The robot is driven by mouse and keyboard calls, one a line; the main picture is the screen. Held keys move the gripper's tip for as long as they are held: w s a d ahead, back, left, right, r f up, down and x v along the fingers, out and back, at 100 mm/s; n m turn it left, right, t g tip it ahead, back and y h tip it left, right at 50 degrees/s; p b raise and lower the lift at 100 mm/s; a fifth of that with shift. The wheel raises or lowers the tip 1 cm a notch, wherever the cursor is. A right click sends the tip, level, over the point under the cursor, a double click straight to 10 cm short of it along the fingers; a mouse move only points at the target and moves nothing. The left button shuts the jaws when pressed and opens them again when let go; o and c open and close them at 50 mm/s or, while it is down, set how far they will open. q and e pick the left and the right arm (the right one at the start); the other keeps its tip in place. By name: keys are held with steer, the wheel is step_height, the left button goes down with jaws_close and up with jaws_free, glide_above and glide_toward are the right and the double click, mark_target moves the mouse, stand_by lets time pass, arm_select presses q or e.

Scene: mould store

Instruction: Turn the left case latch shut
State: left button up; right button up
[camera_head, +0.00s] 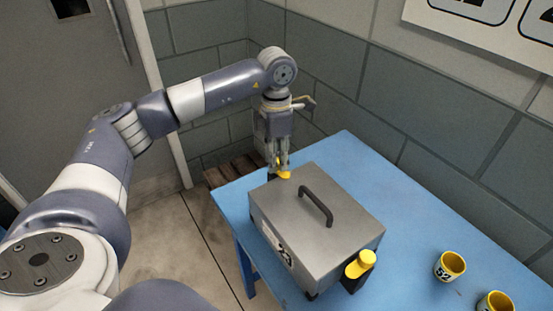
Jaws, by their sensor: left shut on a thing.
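A grey case (313,232) with a dark handle (316,203) on its lid stands on the blue table. The lid is down. The left case latch (284,175) is a small yellow part at the case's far left corner. My left gripper (279,168) points down over that corner and is shut on the latch, its fingers hiding part of it. Another yellow latch (360,264) sits on a black mount at the case's near right side. My right gripper is not in view.
Two yellow cups, one at the right (449,266) and one at the lower right edge (495,302), stand on the blue table (400,206). The table between the case and the wall is clear. A block wall (350,75) runs close behind the table. A wooden pallet (232,170) lies on the floor.

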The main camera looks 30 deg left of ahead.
arm_select(q)
steer(key=shift+r+m, duration=0.1)
steer(key=shift+m, duration=0.5)
jaws_close()
steer(key=shift+w, duration=0.1)
steer(key=o, duration=0.9)
jaws_free()
steer(key=shift+o, duration=0.8)
step_height(320, 180, up, 12)
steer(key=shift+a, duration=0.1)
